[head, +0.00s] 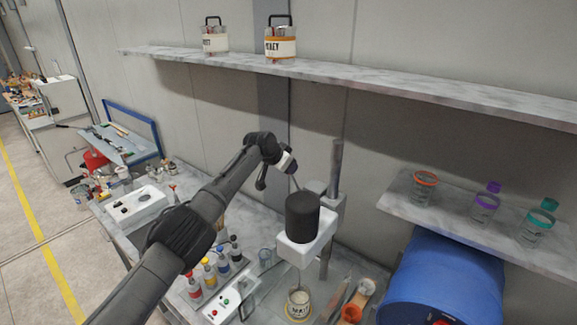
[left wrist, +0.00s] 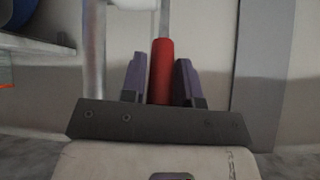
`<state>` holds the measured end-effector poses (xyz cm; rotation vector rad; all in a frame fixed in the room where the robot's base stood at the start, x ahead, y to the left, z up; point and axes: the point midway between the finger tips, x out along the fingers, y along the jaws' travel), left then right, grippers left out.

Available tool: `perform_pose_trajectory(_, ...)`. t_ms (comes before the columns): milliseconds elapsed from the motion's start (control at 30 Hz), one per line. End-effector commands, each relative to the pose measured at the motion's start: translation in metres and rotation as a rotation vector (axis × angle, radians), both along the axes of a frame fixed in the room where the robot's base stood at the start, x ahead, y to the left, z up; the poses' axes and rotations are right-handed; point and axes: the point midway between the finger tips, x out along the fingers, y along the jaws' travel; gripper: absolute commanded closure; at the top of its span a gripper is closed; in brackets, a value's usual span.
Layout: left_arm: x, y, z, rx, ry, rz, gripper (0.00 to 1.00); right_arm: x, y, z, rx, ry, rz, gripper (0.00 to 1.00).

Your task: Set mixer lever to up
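The mixer (head: 308,238) has a white body and a black motor (head: 302,215) on a grey upright post, over the work table. My left gripper (head: 289,166) is behind and left of the motor in the head view. In the left wrist view, a red handle (left wrist: 162,70) on a thin grey rod stands between the two dark fingers of my left gripper (left wrist: 160,82). In the head view the red grip is hidden. My right gripper is in neither view.
A blue drum (head: 442,280) stands at the right. A long shelf (head: 350,76) runs above, with a lower shelf (head: 400,205) at the right.

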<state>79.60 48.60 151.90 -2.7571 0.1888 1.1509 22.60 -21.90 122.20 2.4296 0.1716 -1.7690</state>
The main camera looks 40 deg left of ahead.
Motion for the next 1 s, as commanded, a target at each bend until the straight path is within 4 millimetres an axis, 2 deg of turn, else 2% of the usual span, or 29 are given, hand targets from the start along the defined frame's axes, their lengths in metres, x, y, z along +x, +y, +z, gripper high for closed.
perform_pose_trajectory(33,0.0,0.0,0.0,0.0,0.001,0.0,0.66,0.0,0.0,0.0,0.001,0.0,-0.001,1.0)
perform_pose_trajectory(200,0.0,0.0,0.001,-0.001,0.0,-0.001,0.52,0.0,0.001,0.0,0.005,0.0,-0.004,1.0)
perform_pose_trajectory(667,-0.006,0.001,0.006,-0.001,-0.002,-0.004,0.52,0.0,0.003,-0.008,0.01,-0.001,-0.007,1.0)
perform_pose_trajectory(867,-0.021,0.002,0.019,0.003,-0.002,-0.002,0.52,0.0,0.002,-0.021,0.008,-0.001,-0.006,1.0)
perform_pose_trajectory(1000,-0.037,0.004,0.036,0.003,-0.002,-0.002,0.52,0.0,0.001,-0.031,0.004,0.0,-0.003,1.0)
